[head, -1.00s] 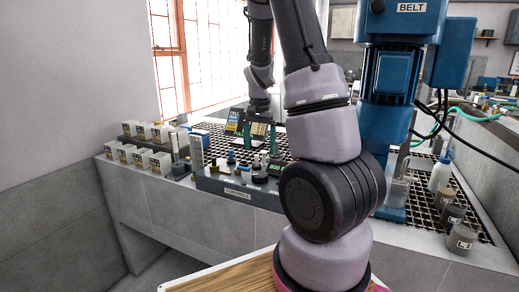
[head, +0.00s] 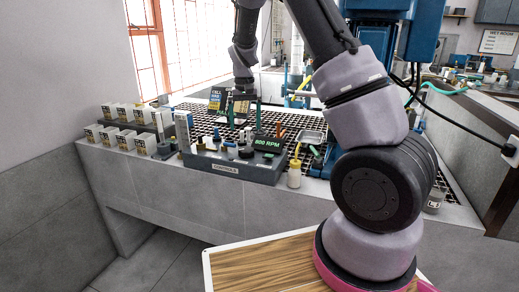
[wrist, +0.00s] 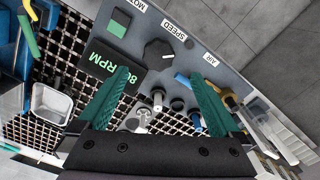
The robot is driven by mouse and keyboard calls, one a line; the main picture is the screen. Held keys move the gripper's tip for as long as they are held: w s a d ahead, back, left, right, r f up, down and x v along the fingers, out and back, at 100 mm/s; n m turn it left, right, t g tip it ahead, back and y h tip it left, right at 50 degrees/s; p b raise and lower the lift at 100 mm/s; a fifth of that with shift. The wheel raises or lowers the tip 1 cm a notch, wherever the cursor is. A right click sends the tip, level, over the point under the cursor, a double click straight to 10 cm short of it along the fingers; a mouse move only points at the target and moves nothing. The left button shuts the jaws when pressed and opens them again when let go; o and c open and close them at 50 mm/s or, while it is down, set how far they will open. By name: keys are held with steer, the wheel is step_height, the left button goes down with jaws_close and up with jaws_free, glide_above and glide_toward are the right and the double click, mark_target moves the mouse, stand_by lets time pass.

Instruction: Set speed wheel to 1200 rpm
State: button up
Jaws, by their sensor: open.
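The control box (head: 228,168), labelled CONTROLS, stands on the bench's front edge in the head view. Its green display (head: 268,143) reads 800 RPM; the wrist view shows part of it (wrist: 102,72). The speed wheel (wrist: 158,53) is a dark faceted knob beside the SPEED label in the wrist view; I cannot single it out in the head view. My gripper (wrist: 158,77) is open and empty, its green fingers spread on either side of the knob's line in the picture, apart from it. In the head view my gripper (head: 245,126) hangs above the box.
Beside the wheel are a green button (wrist: 119,23) and several small knobs and posts, including a blue-topped one near the AIR label. A yellow-capped bottle (head: 294,174) stands right of the box. White boxes (head: 117,137) line the bench's left. A metal tray (wrist: 50,104) lies on the grating.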

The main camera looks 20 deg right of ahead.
mark_target(245, 149)
step_height(245, 149, down, 10)
steer(key=shift+d+f, duration=0.1)
steer(key=shift+d, duration=0.05)
stand_by(0.3)
steer(key=c, duration=1.3)
steer(key=shift+m, duration=0.3)
steer(key=shift+a+m, duration=0.2)
steer(key=shift+m, duration=2.6)
